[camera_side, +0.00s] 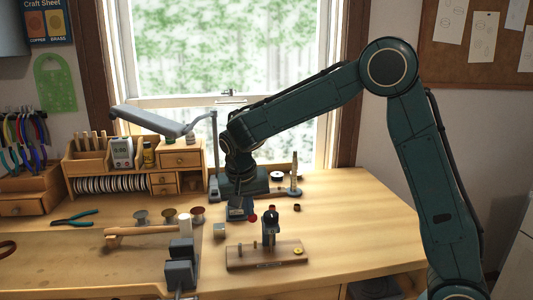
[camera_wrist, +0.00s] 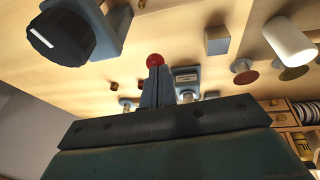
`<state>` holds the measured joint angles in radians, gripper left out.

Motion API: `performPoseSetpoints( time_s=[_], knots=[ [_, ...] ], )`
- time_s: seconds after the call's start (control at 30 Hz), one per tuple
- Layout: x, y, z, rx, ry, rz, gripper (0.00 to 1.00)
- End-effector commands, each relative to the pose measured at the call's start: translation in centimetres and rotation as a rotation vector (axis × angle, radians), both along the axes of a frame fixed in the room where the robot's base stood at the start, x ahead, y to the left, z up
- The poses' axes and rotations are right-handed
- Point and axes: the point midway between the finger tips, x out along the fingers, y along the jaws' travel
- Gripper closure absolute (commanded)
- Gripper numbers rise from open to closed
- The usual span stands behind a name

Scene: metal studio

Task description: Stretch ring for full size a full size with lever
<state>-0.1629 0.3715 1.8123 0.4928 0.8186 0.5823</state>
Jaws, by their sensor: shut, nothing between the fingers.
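My gripper (camera_side: 246,205) is shut, pointing down over the middle of the bench, at a small blue-grey device with a pale label. In the wrist view the fingers (camera_wrist: 157,86) point at a red ball knob (camera_wrist: 155,60), which appears to be the lever's end. The knob (camera_side: 253,219) also shows beside the fingers in the side view; whether they touch it I cannot tell. The labelled device (camera_wrist: 187,78) is partly hidden by my gripper. A yellow ring (camera_side: 298,250) lies on the right end of a wooden board (camera_side: 240,262) with upright posts.
A tapered mandrel (camera_side: 295,180) stands behind right. A grey cube (camera_side: 219,231), a white cylinder (camera_side: 185,225) and spools (camera_side: 197,215) are left of my gripper. A black knob (camera_wrist: 60,35) on a blue-grey base is near the front.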

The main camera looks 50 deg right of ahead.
Motion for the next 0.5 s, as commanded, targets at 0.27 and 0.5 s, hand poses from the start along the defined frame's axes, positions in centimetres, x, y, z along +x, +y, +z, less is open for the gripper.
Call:
performPoseSetpoints(
  time_s=[0.27,0.5],
  knots=[
    [0.0,0.0,0.0,0.000,0.000,0.000,1.00],
    [-0.5,0.5,-1.4,0.000,0.004,0.002,1.00]
  ],
)
